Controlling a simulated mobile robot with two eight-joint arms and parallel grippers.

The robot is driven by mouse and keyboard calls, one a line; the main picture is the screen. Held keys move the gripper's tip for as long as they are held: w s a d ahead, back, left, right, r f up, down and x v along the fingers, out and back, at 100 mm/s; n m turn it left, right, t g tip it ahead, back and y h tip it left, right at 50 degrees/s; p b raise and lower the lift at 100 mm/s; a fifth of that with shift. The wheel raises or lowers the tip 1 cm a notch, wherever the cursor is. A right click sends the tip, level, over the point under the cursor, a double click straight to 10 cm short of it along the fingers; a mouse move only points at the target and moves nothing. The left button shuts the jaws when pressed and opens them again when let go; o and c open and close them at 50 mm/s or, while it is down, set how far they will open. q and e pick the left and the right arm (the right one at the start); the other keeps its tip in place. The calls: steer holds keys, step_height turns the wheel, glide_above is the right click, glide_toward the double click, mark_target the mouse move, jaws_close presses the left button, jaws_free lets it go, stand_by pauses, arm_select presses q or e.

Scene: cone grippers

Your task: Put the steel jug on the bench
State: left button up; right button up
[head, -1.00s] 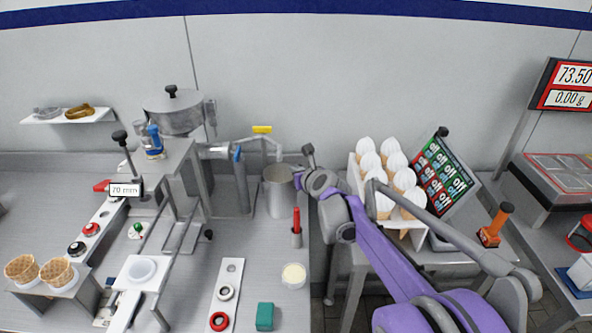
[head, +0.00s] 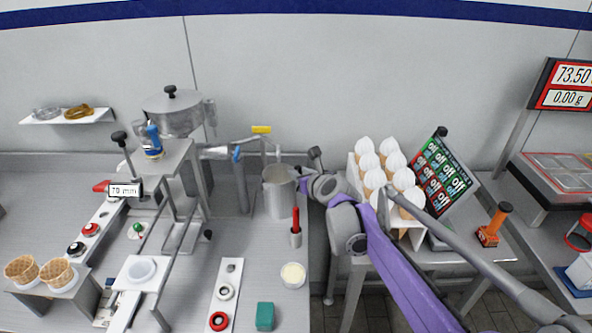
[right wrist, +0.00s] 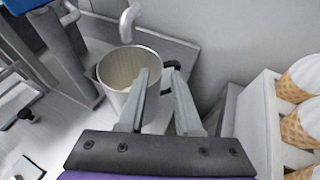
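The steel jug (head: 278,192) stands upright at the back right of the steel bench (head: 262,250), beside the tap pipes. Its open top and black handle also show in the right wrist view, where the jug (right wrist: 122,78) is left of centre. My right gripper (head: 302,182) is at the jug's right side, by the handle. In the right wrist view my right gripper (right wrist: 160,72) has its two fingers apart, with part of the handle showing between them. One finger overlaps the jug's wall in the picture; I cannot tell whether it touches. My left gripper is out of view.
A holder with several cones (head: 385,180) stands close right of my right arm. A gap separates the bench from the cone table.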

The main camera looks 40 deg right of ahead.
steer(key=v, duration=0.7)
steer(key=shift+s+r+p, duration=0.2)
steer(key=shift+s+p, duration=0.05)
steer(key=shift+p, duration=0.05)
